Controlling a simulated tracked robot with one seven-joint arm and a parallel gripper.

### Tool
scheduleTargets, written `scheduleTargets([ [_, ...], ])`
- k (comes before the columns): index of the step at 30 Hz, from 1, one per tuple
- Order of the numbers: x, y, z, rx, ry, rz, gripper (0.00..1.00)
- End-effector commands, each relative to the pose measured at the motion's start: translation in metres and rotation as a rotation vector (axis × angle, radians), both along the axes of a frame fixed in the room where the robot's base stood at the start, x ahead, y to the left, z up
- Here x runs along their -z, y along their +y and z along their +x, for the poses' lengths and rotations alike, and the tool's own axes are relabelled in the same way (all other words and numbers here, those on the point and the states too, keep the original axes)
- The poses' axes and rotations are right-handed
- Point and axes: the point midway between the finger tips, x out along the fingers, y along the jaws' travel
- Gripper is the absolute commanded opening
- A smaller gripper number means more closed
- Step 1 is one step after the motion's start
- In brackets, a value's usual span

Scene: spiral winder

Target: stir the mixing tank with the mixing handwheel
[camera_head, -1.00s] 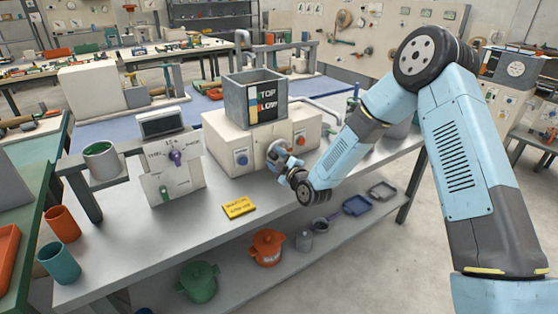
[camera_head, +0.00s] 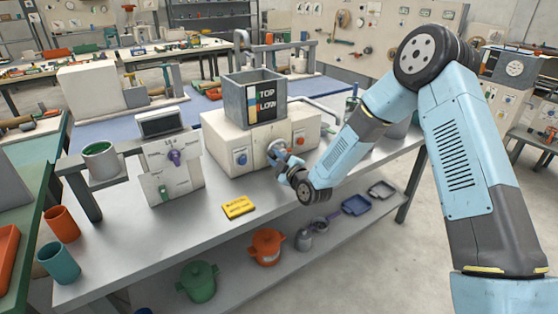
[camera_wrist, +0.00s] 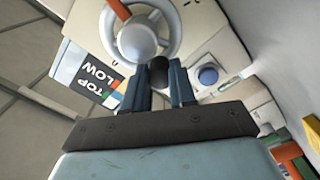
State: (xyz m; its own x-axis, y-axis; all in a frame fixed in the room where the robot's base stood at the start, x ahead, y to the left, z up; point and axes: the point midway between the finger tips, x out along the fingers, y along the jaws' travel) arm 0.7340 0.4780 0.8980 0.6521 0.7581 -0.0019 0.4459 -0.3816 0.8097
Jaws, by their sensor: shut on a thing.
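The mixing tank (camera_head: 243,100) is a grey open-topped box with a "TOP / LOW" level label, standing on a cream machine housing (camera_head: 228,160) on the grey bench. The mixing handwheel (camera_wrist: 172,18) is a pale ring with a round grey hub on the housing's front; in the head view my gripper mostly covers it. My gripper (camera_wrist: 167,90) is shut on a dark round knob (camera_wrist: 159,72) at the wheel's rim. In the head view my gripper (camera_head: 283,160) is at the housing front. The tank's inside contents cannot be made out.
A scale-like stand (camera_head: 172,170) is to the left, and a yellow sign (camera_head: 238,206) lies in front. Orange (camera_head: 266,246) and green (camera_head: 198,281) pots stand on the lower shelf.

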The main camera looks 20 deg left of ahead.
Motion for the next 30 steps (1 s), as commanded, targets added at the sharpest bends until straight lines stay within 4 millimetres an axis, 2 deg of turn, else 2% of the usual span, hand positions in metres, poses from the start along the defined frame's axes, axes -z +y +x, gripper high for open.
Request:
scheduleTargets([
  [10, -0.014, 0.003, 0.002, -0.006, 0.183, 0.169, 0.0],
  [30, -0.034, -0.007, 0.016, -0.012, 0.665, 0.585, 0.0],
])
